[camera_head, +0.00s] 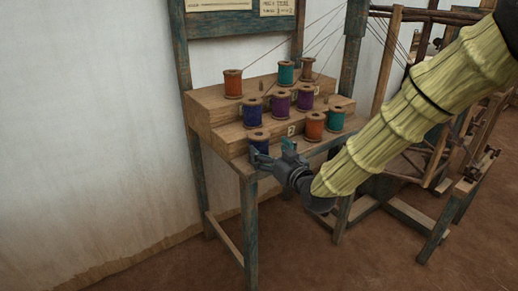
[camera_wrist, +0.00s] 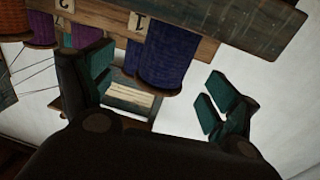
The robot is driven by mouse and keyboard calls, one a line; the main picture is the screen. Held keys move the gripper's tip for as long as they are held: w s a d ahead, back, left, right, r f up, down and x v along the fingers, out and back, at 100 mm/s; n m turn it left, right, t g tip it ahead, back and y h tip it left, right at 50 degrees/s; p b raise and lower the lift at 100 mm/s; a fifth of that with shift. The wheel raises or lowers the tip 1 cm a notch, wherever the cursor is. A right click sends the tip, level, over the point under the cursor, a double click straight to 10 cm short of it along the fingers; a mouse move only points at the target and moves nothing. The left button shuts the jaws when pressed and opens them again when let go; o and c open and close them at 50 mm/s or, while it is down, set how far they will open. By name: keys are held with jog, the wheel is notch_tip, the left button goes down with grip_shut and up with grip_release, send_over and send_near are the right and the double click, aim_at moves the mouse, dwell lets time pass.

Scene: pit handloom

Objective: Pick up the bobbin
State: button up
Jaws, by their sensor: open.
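Several thread bobbins stand upright on a stepped wooden rack. A blue bobbin (camera_head: 258,140) is at the left end of the lowest step, its lower part partly hidden by my gripper. My gripper (camera_head: 276,154) is open and empty in front of it. In the wrist view a blue bobbin (camera_wrist: 167,60) shows near a tag marked 1, between my gripper's spread green fingers (camera_wrist: 158,88); I cannot tell whether they touch it. On the lowest step an orange bobbin (camera_head: 314,126) and a teal bobbin (camera_head: 336,119) stand further right.
The wooden rack (camera_head: 209,112) holds another blue bobbin (camera_head: 253,111), purple bobbins (camera_head: 280,102), and an upper row with orange (camera_head: 233,84) and teal (camera_head: 286,73). Threads run up rightward. A white wall is left; loom frames (camera_head: 464,186) stand right. The floor in front is clear.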

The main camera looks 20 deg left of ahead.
aim_at(259, 141)
jog(key=shift+s+a+r+x, duration=0.1)
jog(key=shift+x, duration=1.3)
jog(key=shift+s+a+r+x, duration=0.1)
jog(key=shift+x, duration=1.25)
jog(key=c, duration=1.2)
